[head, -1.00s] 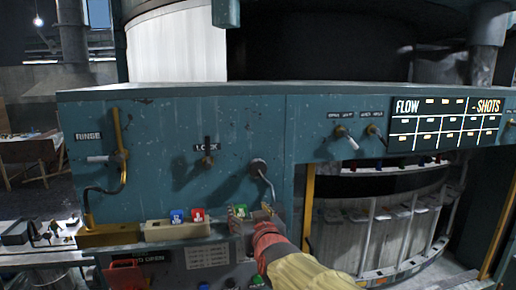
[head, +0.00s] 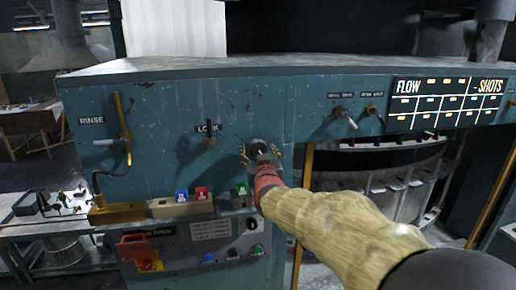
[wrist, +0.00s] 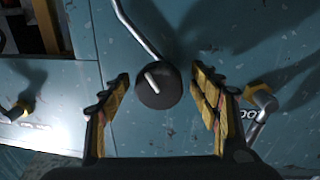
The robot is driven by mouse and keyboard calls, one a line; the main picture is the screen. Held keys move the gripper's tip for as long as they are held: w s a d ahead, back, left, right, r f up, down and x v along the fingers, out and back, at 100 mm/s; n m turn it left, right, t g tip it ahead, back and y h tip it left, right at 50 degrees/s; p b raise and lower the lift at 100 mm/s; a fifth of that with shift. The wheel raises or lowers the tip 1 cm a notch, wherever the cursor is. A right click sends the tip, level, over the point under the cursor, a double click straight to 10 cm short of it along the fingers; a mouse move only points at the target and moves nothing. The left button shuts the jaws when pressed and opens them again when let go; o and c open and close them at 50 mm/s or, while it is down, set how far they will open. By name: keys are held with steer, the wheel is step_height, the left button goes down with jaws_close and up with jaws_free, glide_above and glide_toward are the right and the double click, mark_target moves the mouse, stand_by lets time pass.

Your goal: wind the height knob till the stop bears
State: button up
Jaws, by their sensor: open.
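A round dark knob (head: 257,146) with a short pale pin is on the teal panel, right of the LOCK knob (head: 209,142). In the wrist view the dark knob (wrist: 151,95) lies between my open fingers, with a gap on each side; a bent metal rod runs from it toward the top. My gripper (head: 262,158) faces the panel there, and its empty jaws (wrist: 163,82) straddle the knob without visibly closing on it. I cannot read a height label, and no stop can be made out.
A RINSE lever (head: 123,130) is at the left, and two small levers (head: 345,116) are at the right beside the FLOW display (head: 446,104). Below are blue and red buttons (head: 201,193), a green button (head: 242,189) and a lower control box (head: 190,245).

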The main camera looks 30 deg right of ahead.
steer(key=shift+w+d, duration=0.1)
steer(key=shift+w, duration=0.15)
steer(key=shift+c, duration=0.4)
steer(key=c, duration=1.1)
steer(key=shift+f+m+b, duration=0.15)
steer(key=shift+m+b, duration=0.15)
steer(key=shift+b, duration=0.75)
steer(key=shift+m+b, duration=0.5)
steer(key=shift+b, duration=0.45)
steer(key=shift+m+b, duration=0.3)
steer(key=shift+b, duration=0.05)
